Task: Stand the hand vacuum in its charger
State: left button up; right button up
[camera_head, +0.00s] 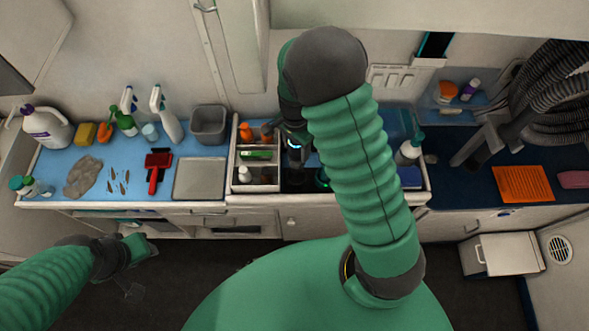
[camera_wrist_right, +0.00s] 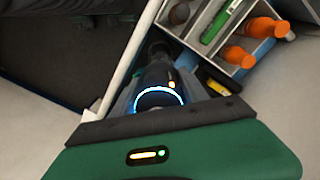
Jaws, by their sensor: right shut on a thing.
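The hand vacuum (camera_wrist_right: 157,82) is dark with a glowing blue-white ring; in the right wrist view it points away from my palm. My right gripper (camera_wrist_right: 160,104) is shut on it. In the head view the vacuum (camera_head: 295,152) shows below my right wrist, over the dark bay right of the divided caddy. A dark item with a teal glow (camera_head: 323,178) sits beside it, half hidden by my arm; I cannot tell whether it is the charger. Whether the vacuum touches anything below is unclear. My left gripper (camera_head: 140,250) hangs low in front of the counter, its jaws unclear.
The divided caddy (camera_head: 232,180) with orange bottles and a green item stands left of the vacuum. A white-and-teal bottle (camera_head: 409,150) stands right of my arm.

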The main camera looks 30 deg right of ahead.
aim_at(296, 162)
jog(key=f, duration=0.3)
jog(key=f+p, duration=0.1)
jog(key=f, duration=0.3)
jog(key=shift+s+a, duration=0.1)
jog(key=shift+a, duration=0.1)
jog(key=shift+f, duration=0.3)
jog(key=shift+d, duration=0.15)
jog(key=o, duration=1.1)
jog(key=shift+o, duration=1.4)
